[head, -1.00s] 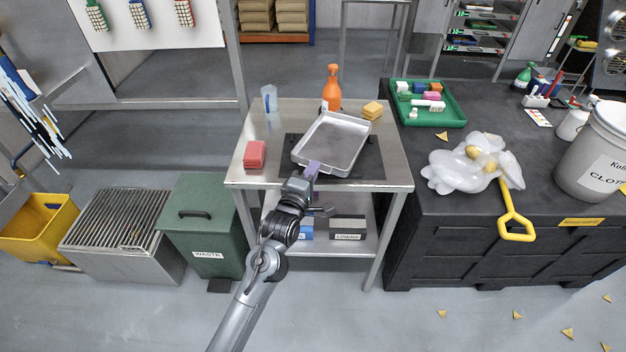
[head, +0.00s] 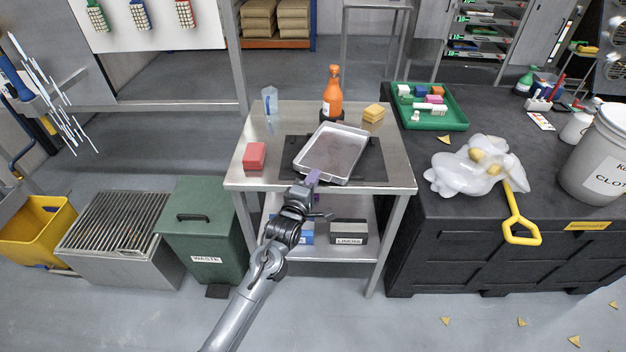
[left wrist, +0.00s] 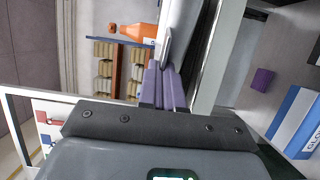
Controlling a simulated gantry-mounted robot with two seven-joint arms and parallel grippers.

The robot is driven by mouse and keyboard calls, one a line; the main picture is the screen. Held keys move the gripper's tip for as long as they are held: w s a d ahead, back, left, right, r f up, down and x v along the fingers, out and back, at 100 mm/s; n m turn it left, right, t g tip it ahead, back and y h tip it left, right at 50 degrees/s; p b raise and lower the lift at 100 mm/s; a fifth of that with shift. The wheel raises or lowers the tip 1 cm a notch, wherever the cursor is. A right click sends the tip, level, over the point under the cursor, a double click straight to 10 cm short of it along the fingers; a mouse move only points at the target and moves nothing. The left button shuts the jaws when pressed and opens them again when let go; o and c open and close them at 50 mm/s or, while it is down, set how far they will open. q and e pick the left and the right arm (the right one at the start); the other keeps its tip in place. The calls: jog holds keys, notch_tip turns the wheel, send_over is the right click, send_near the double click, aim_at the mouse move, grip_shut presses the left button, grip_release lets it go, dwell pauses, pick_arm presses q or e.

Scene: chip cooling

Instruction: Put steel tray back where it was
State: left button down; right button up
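The steel tray (head: 331,152) is a shallow grey rectangular pan. In the head view it is over the dark mat (head: 372,165) on the steel table, a little tilted; I cannot tell whether it touches the mat. My left gripper (head: 312,178) is at the tray's near edge, with its purple fingers closed on the rim. In the left wrist view the purple fingers (left wrist: 163,88) meet the tray's edge (left wrist: 176,45), seen side-on. My right gripper is in neither view.
A black workbench (head: 420,190) on the right holds a green tray (head: 455,120) and a white bag (head: 465,170).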

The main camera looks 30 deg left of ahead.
pick_arm(q)
jog(key=c, duration=1.3)
grip_release()
jog(key=s+d+f+m+g+p, duration=0.1)
jog(key=s+f+m+g, duration=0.3)
jog(key=s, duration=1)
jog(key=s+d+f+m+g+h, duration=0.1)
jog(key=s+f+m+g, duration=0.3)
jog(key=s+m, duration=0.6)
jog(key=s+d+f+m+g+p, duration=0.1)
jog(key=s+d+f+m+g, duration=0.2)
jog(key=s, duration=1.6)
jog(key=shift+s+d+f+m+g+p, duration=0.1)
jog(key=shift+s+f+m+g+p, duration=0.1)
jog(key=shift+m+g, duration=0.7)
jog(key=shift+s+f+m+g+p, duration=0.1)
jog(key=shift+f+m+g+p, duration=0.1)
jog(key=shift+m+g, duration=0.7)
